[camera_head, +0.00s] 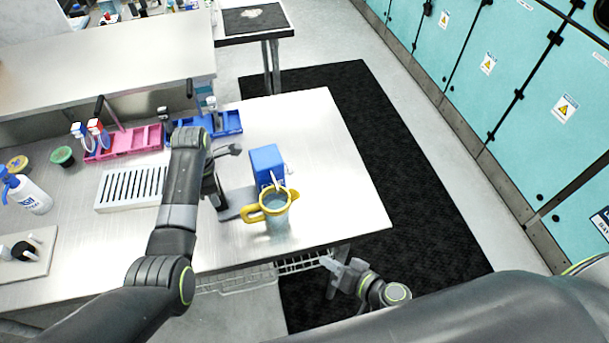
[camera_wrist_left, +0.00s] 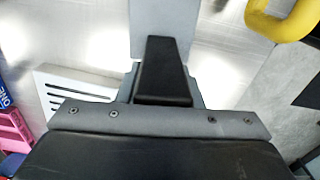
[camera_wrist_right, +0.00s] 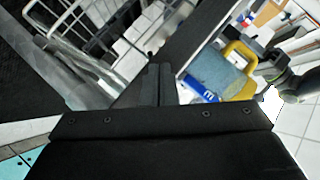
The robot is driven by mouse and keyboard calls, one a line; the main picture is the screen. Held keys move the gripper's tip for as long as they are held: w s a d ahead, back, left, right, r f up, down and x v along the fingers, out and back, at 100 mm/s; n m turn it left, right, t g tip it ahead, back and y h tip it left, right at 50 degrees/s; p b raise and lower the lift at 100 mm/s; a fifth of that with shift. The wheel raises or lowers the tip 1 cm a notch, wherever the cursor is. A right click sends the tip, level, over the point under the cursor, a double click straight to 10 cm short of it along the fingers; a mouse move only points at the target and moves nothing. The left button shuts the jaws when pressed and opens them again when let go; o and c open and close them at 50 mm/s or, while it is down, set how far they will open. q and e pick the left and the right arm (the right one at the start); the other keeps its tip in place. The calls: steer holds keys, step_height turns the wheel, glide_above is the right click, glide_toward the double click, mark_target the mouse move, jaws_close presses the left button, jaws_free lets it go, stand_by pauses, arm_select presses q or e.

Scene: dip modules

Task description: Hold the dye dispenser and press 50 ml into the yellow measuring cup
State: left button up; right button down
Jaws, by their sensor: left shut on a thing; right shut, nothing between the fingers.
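The dye dispenser (camera_head: 266,160) is a blue box on a grey base (camera_head: 238,203), standing near the table's right side. The clear measuring cup with a yellow rim and handle (camera_head: 269,203) stands upright in front of it, below its nozzle. Its yellow handle shows in the left wrist view (camera_wrist_left: 285,18). My left gripper (camera_head: 220,200) is low at the left end of the grey base and shut on it; the grey strip (camera_wrist_left: 164,22) shows beyond its fingers. My right gripper (camera_head: 345,272) is shut and empty, off the table's front edge. I cannot tell the cup's liquid level.
A white slotted tray (camera_head: 132,189), pink rack (camera_head: 128,143) and blue rack (camera_head: 222,125) lie left of and behind my left arm. A wire basket (camera_head: 238,279) hangs under the table's front edge. The tabletop right of the dispenser is clear.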

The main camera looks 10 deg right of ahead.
mark_target(290, 168)
step_height(290, 168, up, 6)
steer(key=w+r+t+y, duration=0.1)
steer(key=w+t, duration=0.1)
steer(key=w, duration=0.1)
steer(key=w+d+r+m+t, duration=0.1)
steer(key=w+d+m, duration=0.1)
steer(key=w+m, duration=0.1)
steer(key=w+d+r+m+t+h, duration=0.1)
steer(key=w+d+m, duration=0.1)
steer(key=w+m, duration=0.1)
steer(key=w+d+r+m+t+h, duration=0.1)
steer(key=w+d+m+t, duration=0.1)
steer(key=w+m, duration=0.1)
steer(key=shift+w+m, duration=0.2)
steer(key=shift+m, duration=0.5)
steer(key=x, duration=0.9)
steer(key=shift+w, duration=0.25)
steer(key=a, duration=0.3)
steer(key=shift+a+f, duration=0.1)
steer(key=shift+a, duration=0.5)
